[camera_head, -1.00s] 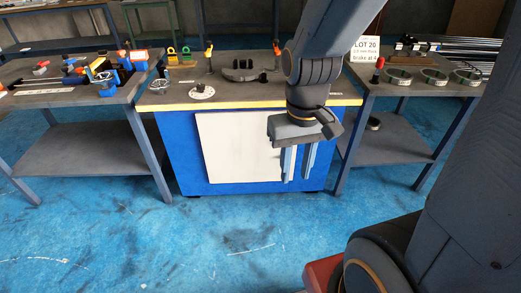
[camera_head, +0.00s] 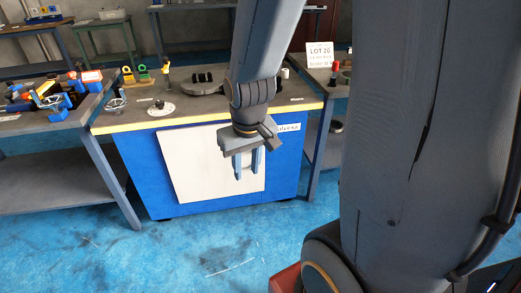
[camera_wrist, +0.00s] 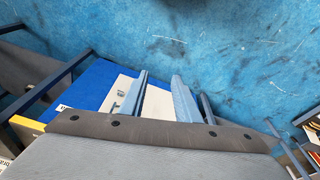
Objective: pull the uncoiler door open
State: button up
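The uncoiler is a blue cabinet (camera_head: 145,178) with a yellow-edged top. Its door is a white panel (camera_head: 188,170) on the front, which looks shut. My gripper (camera_head: 247,174) points down in front of the right part of the door, its two blue fingers apart with nothing visible between them. In the wrist view the fingers (camera_wrist: 160,80) are also apart, with the white door (camera_wrist: 155,103) behind and between them. A small grey fitting, perhaps the handle (camera_wrist: 121,94), shows on the door left of the fingers. The gap between fingers and door is hard to judge.
A grey bench (camera_head: 50,185) with tools stands to the left. Another bench with a LOT 20 sign (camera_head: 319,54) stands to the right. Round parts and a dial (camera_head: 161,108) lie on the cabinet top. The blue floor (camera_head: 200,245) in front of the cabinet is clear.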

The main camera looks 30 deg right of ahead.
jog(key=w+d+f+t+h+b, duration=0.1)
jog(key=w+d+f+t+b, duration=0.8)
jog(key=w+f, duration=0.45)
jog(key=w+d+f+t+b, duration=0.7)
jog(key=w+d+f+b, duration=0.45)
jog(key=w, duration=1.05)
jog(key=shift+w+d+f+m+b, duration=0.15)
jog(key=shift+w+d+m+b, duration=0.1)
jog(key=shift+m+b, duration=0.2)
jog(key=shift+c, duration=0.5)
grip_shut()
